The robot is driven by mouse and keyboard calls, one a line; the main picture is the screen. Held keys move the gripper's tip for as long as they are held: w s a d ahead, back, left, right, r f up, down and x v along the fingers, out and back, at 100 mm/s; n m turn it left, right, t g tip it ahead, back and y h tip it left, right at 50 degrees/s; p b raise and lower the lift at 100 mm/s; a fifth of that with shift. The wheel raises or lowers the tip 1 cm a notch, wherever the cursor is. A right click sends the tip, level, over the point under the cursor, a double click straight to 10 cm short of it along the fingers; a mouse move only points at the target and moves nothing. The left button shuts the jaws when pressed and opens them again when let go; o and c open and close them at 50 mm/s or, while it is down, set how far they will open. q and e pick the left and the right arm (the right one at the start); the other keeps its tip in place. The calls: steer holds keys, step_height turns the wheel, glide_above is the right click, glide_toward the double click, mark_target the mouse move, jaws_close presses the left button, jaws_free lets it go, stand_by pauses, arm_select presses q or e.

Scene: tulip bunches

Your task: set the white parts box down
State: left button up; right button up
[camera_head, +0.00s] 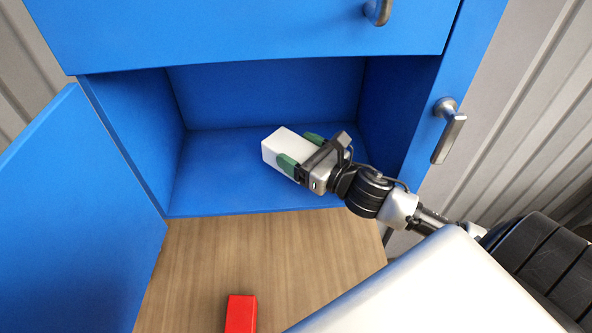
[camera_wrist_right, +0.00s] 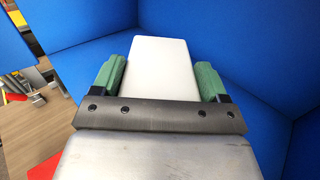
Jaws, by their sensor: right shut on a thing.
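The white parts box (camera_head: 279,146) is inside the blue cabinet compartment, at or just above its floor; I cannot tell whether it touches. My right gripper (camera_head: 301,152) is shut on the box, with a green finger on each side. In the right wrist view the white box (camera_wrist_right: 160,68) lies between the two green fingers of my right gripper (camera_wrist_right: 160,82), its far end pointing at the blue wall. The box's near end is hidden behind the gripper. My left gripper is not in view.
The blue cabinet (camera_head: 190,203) has an open door (camera_head: 75,215) at the left and a drawer (camera_head: 240,35) above the compartment. Clear floor lies left of the box. A red block (camera_head: 240,314) rests on the wooden surface (camera_head: 270,255) in front.

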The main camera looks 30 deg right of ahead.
steer(key=shift+w+f+b, duration=0.25)
steer(key=shift+f+b, duration=0.05)
steer(key=shift+f, duration=0.3)
step_height(320, 180, down, 3)
steer(key=b, duration=0.2)
steer(key=shift+b, duration=0.4)
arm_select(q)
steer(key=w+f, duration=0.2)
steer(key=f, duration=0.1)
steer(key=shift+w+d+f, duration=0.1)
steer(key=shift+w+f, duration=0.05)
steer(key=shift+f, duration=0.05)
arm_select(e)
steer(key=shift+r, duration=0.1)
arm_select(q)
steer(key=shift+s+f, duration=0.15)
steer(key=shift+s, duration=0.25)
arm_select(e)
steer(key=o, duration=1.1)
